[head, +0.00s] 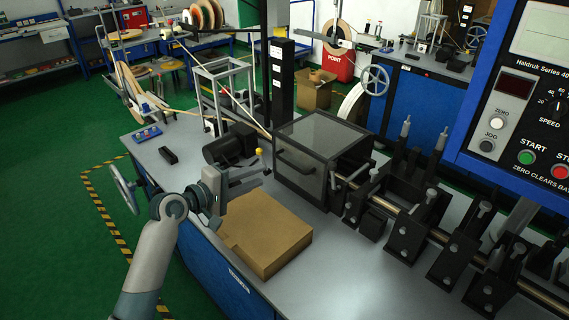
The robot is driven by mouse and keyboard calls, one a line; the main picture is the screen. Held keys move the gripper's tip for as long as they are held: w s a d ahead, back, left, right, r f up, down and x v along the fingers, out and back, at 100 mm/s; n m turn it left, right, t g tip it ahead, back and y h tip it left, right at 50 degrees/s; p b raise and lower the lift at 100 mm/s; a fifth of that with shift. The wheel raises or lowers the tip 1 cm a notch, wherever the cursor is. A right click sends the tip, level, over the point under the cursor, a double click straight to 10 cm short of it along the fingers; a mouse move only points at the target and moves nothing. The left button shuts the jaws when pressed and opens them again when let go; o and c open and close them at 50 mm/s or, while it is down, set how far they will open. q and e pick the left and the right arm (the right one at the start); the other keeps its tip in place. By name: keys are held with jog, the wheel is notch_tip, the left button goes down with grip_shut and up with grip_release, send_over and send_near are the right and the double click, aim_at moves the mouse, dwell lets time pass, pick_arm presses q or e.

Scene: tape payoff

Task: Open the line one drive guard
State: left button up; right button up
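The drive guard (322,136) is a dark-framed box with smoky clear panels on the line one bench. It looks closed. A black bar handle (295,162) sits on its front face. My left gripper (262,178) is left of the guard, above a cardboard box, with its dark fingers pointing right towards the handle. The fingers look apart with nothing between them, and a gap shows between them and the handle. My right gripper is not in view.
The cardboard box (266,236) lies below my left gripper. A black motor (228,146) and a yellow-knobbed lever (258,152) stand left of the guard. Black roller stands (411,222) along a shaft and a blue control panel (525,100) fill the right. A handwheel (123,188) juts out at the bench's left end.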

aim_at(288, 164)
pick_arm(q)
jog(key=p+x, duration=0.2)
jog(key=x, duration=1)
grip_shut()
